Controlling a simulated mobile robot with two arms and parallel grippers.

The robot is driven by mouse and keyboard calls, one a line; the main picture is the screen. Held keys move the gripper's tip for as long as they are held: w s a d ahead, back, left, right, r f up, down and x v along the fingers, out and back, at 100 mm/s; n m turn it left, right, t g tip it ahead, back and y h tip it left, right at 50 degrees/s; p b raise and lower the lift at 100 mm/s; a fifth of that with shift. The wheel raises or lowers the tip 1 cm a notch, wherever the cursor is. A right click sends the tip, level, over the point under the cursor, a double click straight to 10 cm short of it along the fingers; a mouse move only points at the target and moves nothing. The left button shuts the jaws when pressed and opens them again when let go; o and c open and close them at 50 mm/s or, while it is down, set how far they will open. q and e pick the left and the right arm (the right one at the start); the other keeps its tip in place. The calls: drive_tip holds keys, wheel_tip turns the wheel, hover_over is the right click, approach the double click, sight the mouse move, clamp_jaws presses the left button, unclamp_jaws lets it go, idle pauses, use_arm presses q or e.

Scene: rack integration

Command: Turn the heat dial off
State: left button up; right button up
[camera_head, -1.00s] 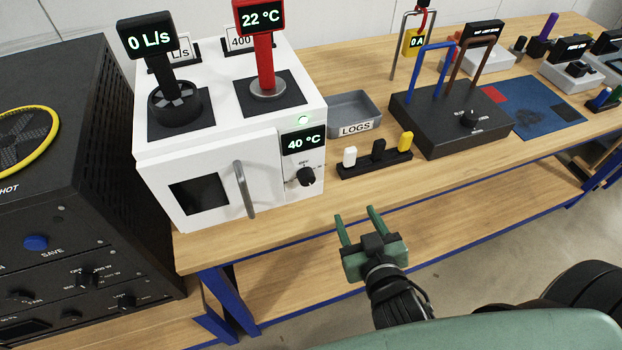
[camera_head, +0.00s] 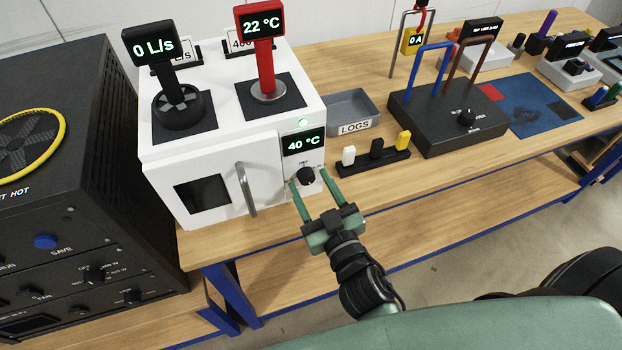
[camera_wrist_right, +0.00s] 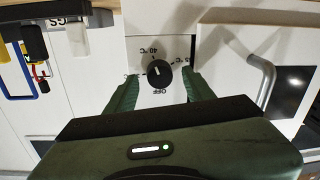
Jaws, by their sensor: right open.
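The heat dial (camera_head: 306,176) is a black round knob on the front of the white oven (camera_head: 222,139), below a display reading 40 °C. In the right wrist view the dial (camera_wrist_right: 160,73) sits among printed marks, including OFF and 40 °C. Its white pointer line is directed away from the OFF mark, roughly toward the 40 °C mark. My right gripper (camera_head: 309,183) is open, with its green fingers on either side of the dial. In the right wrist view the fingers (camera_wrist_right: 160,88) show a gap on both sides of the knob. My left gripper is not in view.
The oven door handle (camera_head: 246,189) sticks out just left of the dial. A rack with white, black and yellow pieces (camera_head: 374,160) stands right of the oven, before the grey LOGS tray (camera_head: 353,112). A black cabinet (camera_head: 60,150) stands at the left.

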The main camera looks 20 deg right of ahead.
drive_tip(key=shift+w, duration=0.3)
clamp_jaws()
